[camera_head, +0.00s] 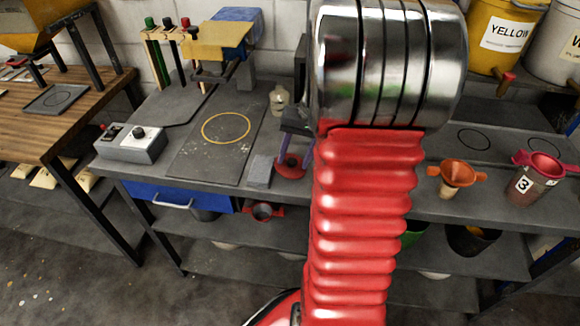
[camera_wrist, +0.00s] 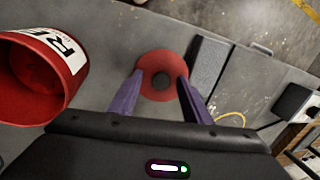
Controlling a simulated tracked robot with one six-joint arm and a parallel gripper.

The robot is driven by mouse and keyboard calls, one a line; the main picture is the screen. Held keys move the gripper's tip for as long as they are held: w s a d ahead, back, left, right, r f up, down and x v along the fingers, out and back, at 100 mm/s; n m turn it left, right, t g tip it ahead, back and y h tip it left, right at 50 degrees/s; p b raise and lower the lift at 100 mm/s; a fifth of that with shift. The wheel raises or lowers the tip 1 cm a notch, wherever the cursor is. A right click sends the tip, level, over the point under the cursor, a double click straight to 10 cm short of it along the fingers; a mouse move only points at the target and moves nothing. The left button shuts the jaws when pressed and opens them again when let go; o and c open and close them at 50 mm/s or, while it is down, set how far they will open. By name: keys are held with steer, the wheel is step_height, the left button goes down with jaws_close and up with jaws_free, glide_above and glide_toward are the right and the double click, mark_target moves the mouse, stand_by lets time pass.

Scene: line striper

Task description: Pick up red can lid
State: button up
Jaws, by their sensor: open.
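The red can lid (camera_wrist: 150,69) is a round red disc with a dark knob at its centre, lying on the grey bench top. It also shows in the head view (camera_head: 291,172), left of my red arm. My gripper (camera_wrist: 161,78) is open, with its purple fingers reaching to either side of the lid in the wrist view. In the head view my gripper (camera_head: 293,150) is directly over the lid, pointing down. I cannot tell whether the fingertips touch the lid. Nothing is held.
A red can (camera_wrist: 20,85) with a white label stands left in the wrist view. A dark grey block (camera_head: 260,170) lies close left of the lid. A mat with a yellow circle (camera_head: 226,127) and a control box (camera_head: 130,147) are farther left. An orange funnel (camera_head: 457,175) is right.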

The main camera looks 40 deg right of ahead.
mark_target(295, 162)
steer(key=shift+c, duration=0.4)
steer(key=c, duration=1)
step_height(295, 162, up, 10)
stand_by(0.4)
steer(key=shift+s, duration=0.1)
stand_by(0.4)
